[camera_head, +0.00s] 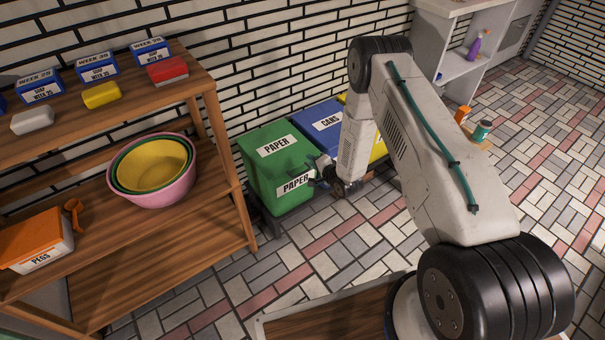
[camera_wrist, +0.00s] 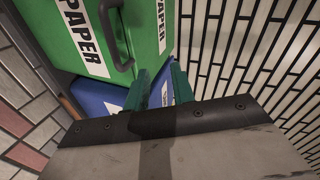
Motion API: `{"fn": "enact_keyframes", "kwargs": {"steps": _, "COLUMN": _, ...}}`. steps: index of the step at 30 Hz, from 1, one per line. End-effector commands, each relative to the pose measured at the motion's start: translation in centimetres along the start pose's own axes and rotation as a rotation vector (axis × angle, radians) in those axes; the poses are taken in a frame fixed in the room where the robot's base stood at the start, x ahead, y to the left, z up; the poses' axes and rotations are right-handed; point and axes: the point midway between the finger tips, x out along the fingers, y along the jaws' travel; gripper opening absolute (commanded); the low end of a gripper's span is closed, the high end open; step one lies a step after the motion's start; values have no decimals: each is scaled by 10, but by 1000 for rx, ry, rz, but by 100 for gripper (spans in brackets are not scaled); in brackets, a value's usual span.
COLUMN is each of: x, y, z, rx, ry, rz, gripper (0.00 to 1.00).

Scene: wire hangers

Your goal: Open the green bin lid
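The green bin (camera_head: 262,180) stands against the brick wall in the head view. Its lid (camera_head: 254,146) looks shut and has a PAPER label, with a second PAPER label on the front. In the wrist view the green bin (camera_wrist: 53,12) fills the upper left, and a dark handle (camera_wrist: 115,42) runs along the edge between front and lid. My gripper (camera_wrist: 158,88) has two teal fingers held apart with nothing between them. They are beside the handle's end, not around it. In the head view my wrist is at the bin's right front, and the fingertips are hard to make out.
A blue CANS bin (camera_head: 318,116) stands right beside the green bin, also seen below it in the wrist view (camera_wrist: 92,92). A yellow bin (camera_head: 378,150) is partly behind my arm. A wooden shelf (camera_head: 225,180) stands left.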

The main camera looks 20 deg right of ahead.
Motion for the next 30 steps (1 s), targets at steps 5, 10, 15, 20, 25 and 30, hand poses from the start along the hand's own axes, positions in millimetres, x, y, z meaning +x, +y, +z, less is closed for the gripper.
{"fn": "enact_keyframes", "kwargs": {"steps": 5, "x": -12, "y": 52, "z": 27, "rx": 128, "ry": -16, "rz": -85, "gripper": 25}}
{"fn": "enact_keyframes", "kwargs": {"steps": 10, "x": -16, "y": 67, "z": 36, "rx": 177, "ry": -23, "rz": -123, "gripper": 25}}
{"fn": "enact_keyframes", "kwargs": {"steps": 15, "x": 2, "y": 65, "z": 37, "rx": 179, "ry": -24, "rz": -130, "gripper": 25}}
{"fn": "enact_keyframes", "kwargs": {"steps": 20, "x": 29, "y": 62, "z": 37, "rx": 179, "ry": -24, "rz": -129, "gripper": 25}}
{"fn": "enact_keyframes", "kwargs": {"steps": 25, "x": 50, "y": 59, "z": 37, "rx": 180, "ry": -23, "rz": -128, "gripper": 25}}
{"fn": "enact_keyframes", "kwargs": {"steps": 30, "x": 58, "y": 58, "z": 37, "rx": 180, "ry": -22, "rz": -126, "gripper": 25}}
